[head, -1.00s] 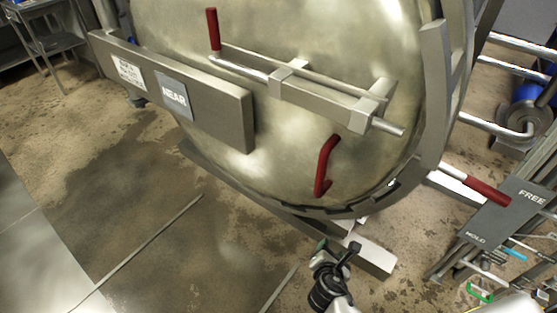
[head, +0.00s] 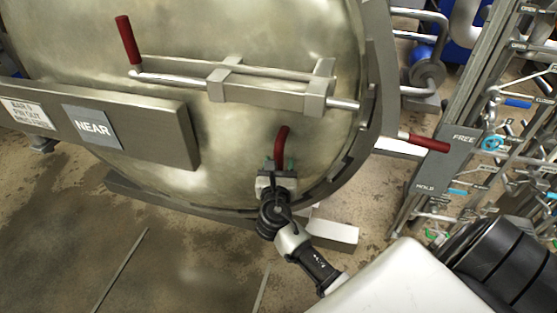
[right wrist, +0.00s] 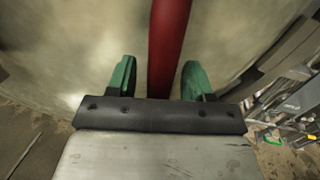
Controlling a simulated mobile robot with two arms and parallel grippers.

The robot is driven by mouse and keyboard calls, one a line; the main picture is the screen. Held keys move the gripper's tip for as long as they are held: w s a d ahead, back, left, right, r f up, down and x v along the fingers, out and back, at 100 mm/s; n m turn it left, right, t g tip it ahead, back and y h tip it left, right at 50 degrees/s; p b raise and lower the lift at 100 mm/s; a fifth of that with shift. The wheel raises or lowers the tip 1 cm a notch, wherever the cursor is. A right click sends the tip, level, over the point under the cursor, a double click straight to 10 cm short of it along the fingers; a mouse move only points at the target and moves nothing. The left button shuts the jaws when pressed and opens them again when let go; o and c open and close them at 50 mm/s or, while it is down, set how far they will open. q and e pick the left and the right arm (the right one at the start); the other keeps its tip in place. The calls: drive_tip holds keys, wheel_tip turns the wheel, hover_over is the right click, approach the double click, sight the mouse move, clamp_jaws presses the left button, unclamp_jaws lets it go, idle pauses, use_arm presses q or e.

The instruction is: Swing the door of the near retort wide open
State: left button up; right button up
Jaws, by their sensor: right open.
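The near retort's door (head: 230,40) is a large round metal disc, and it looks shut against its ring (head: 378,90). A red handle (head: 281,146) stands out low on the door, and it also shows in the right wrist view (right wrist: 168,50). My right gripper (head: 275,166) is at the lower part of this handle. In the right wrist view its green fingertips (right wrist: 155,80) are open, one on each side of the handle, with gaps to both. The handle's lower end is hidden by the gripper. My left gripper is not in view.
A bolt bar with a red grip (head: 127,40) crosses the door. The hinge beam with the NEAR sign (head: 92,127) juts out at left. Floor at lower left is clear.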

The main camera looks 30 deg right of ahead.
drive_tip(key=shift+x, duration=0.9)
drive_tip(key=shift+c, duration=0.3)
clamp_jaws()
